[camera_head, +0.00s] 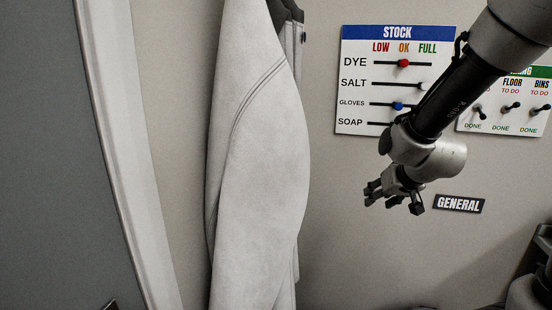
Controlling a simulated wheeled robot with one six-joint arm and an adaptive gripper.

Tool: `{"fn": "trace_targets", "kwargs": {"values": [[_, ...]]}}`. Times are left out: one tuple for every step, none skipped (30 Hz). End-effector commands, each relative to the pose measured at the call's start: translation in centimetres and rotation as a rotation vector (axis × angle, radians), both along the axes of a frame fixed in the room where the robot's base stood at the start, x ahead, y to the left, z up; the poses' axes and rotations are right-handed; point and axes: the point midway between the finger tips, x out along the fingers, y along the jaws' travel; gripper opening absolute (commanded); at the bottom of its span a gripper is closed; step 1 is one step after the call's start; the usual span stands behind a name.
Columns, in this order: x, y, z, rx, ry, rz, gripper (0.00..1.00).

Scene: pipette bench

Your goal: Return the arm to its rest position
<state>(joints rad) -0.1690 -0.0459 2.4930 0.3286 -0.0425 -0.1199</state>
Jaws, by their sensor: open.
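My gripper (393,203) hangs in the air at the right of the head view, at the end of my dark and grey arm, which comes in from the upper right. Its fingers point down and a little left. They are apart with nothing between them. My wrist covers part of the STOCK board (362,100), a white panel with a blue header and sliders for dye, salt, gloves and soap. The gripper is below that board and left of the GENERAL label (458,204).
A light grey coat (262,170) hangs on the wall left of my gripper. A second board (503,118) with switches is partly behind my arm. A pale door frame (128,150) stands at the left. Dark items (541,262) show at the lower right edge. Bare wall lies below the gripper.

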Motion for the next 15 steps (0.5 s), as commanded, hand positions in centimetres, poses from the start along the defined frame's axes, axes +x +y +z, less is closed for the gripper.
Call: {"fn": "trace_targets", "kwargs": {"values": [[-2.7,0.1,0.2,0.006,0.093,0.032,0.44],[-4.5,0.0,0.3,0.005,0.155,0.05,0.44],[-7.0,-0.3,0.6,-0.001,0.235,0.072,0.44],[-9.0,-0.7,1.0,-0.01,0.291,0.085,0.44],[-11.0,-1.3,1.5,-0.021,0.345,0.094,0.44],[-13.9,-2.2,2.4,-0.041,0.411,0.101,0.44],[-16.0,-2.9,3.1,-0.058,0.454,0.101,0.44],[-17.8,-3.7,3.9,-0.074,0.486,0.1,0.44],[-19.8,-4.6,4.8,-0.094,0.511,0.092,0.44],[-21.0,-5.2,5.5,-0.106,0.519,0.085,0.44],[-21.9,-5.7,6.2,-0.118,0.515,0.078,0.44],[-22.8,-6.3,7.0,-0.128,0.495,0.069,0.44],[-23.0,-6.6,7.6,-0.134,0.469,0.062,0.44],[-23.2,-6.8,8.1,-0.135,0.442,0.054,0.44],[-23.4,-7.0,8.6,-0.133,0.412,0.044,0.44]]}}
